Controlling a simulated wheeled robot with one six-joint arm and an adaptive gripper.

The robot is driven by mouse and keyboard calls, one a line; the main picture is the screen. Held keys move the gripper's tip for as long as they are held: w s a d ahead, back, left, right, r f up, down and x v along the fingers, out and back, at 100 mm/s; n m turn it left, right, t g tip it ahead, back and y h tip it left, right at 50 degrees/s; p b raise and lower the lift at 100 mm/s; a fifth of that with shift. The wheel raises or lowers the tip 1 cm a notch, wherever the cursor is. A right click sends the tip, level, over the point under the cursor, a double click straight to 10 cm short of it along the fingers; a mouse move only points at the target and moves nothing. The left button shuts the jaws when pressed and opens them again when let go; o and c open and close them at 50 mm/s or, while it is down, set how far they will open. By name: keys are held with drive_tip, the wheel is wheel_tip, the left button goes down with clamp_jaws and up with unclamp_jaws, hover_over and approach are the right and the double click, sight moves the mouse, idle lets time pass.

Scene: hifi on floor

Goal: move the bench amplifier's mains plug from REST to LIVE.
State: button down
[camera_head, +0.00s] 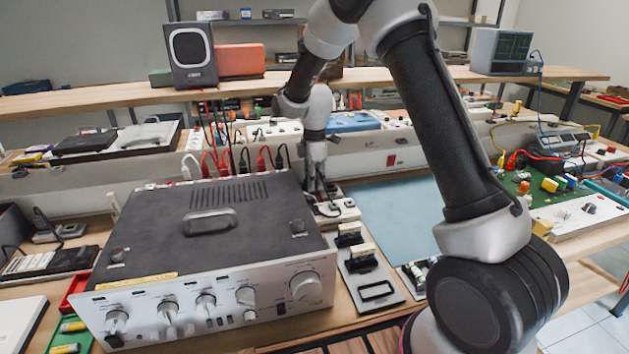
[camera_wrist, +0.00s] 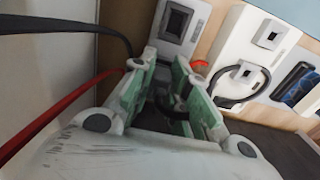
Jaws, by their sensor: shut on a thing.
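The bench amplifier (camera_head: 210,235) is a dark-topped unit with a silver knobbed front, on the bench at the left of the head view. My gripper (camera_head: 318,188) points down just behind its right rear corner. In the wrist view my gripper's green-padded fingers (camera_wrist: 168,72) are shut on a dark, mostly hidden piece, likely the mains plug (camera_wrist: 172,97). A pale outlet strip (camera_head: 340,211) stands beside the gripper; it also shows in the wrist view (camera_wrist: 235,62) with a black cord looping over it. I cannot read REST or LIVE on any outlet.
Red and black leads (camera_head: 225,160) hang behind the amplifier; a black and a red one cross the wrist view's left. A grey panel with a dark opening (camera_wrist: 178,22) lies past the fingertips. A black-handled fixture (camera_head: 372,280) is right of the amplifier. The blue mat (camera_head: 395,215) is clear.

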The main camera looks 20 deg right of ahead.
idle(0.8)
drive_tip(key=c, duration=1.3)
unclamp_jaws()
wheel_tip(320, 180, up, 17)
